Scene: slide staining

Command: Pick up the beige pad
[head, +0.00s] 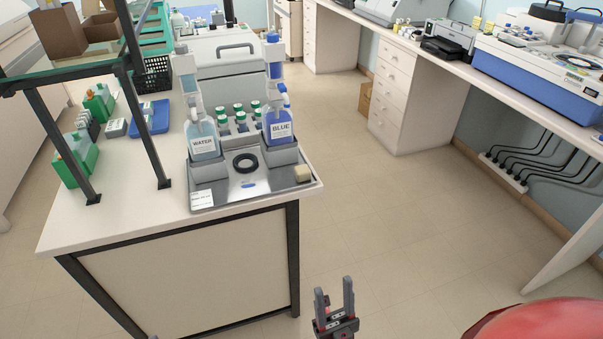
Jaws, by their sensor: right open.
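The beige pad (303,173) is a small block at the right end of the metal tray (222,195), near the corner of the bench. My right gripper (334,290) is open and empty at the bottom of the view. It is in front of the bench and to the right of its corner, well apart from the pad.
On the tray stand a WATER bottle (202,138), a BLUE bottle (279,125), and a black ring (245,162). Several green-capped bottles stand behind. A dark shelf frame (147,125) rises on the left of the bench (130,222).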

